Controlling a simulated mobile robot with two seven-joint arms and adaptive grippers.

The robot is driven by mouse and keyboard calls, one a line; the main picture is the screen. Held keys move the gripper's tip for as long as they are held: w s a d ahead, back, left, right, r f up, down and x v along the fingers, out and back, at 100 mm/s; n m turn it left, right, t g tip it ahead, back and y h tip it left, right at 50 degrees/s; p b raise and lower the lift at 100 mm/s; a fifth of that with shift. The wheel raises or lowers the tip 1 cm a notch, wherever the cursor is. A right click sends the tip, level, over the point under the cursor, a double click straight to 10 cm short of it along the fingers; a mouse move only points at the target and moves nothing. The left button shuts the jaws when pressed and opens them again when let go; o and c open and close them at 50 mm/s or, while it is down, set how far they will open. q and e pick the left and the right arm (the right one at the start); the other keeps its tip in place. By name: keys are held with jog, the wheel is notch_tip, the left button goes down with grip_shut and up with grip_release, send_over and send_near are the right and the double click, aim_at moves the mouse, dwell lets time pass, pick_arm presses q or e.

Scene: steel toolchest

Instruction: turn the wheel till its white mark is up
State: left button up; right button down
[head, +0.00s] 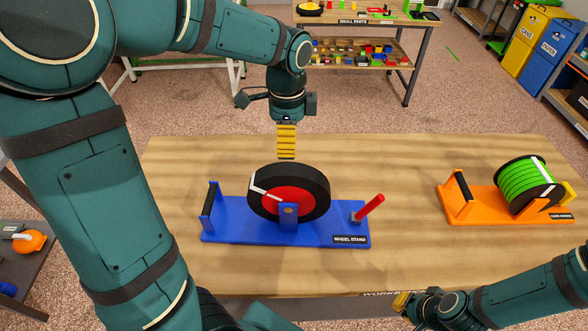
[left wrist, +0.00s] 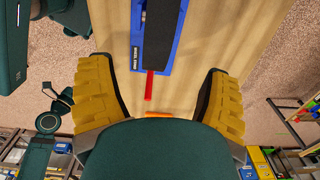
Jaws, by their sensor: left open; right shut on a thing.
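The wheel (head: 316,185) has a black rim and a red face and stands upright in the blue wheel stand (head: 230,228). Its white mark (head: 264,191) points left and slightly up. My left gripper (head: 286,155) hangs fingers down just above and behind the wheel's top, apart from it. In the left wrist view my left gripper (left wrist: 158,100) is open, with the black wheel (left wrist: 161,32) ahead between its yellow fingers. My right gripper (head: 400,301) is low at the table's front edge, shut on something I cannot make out.
A red peg (head: 369,207) sticks up at the stand's right end and a black-topped handle (head: 210,203) at its left end. An orange stand (head: 470,211) with a green spool (head: 526,183) is on the right. The table (head: 400,170) between them is clear.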

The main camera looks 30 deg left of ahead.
aim_at(289, 177)
pick_arm(q)
notch_tip(289, 177, down, 13)
jog(key=shift+f+b, duration=0.1)
jog(key=shift+b, duration=1.05)
jog(key=shift+d, duration=0.1)
jog(key=c, duration=1.3)
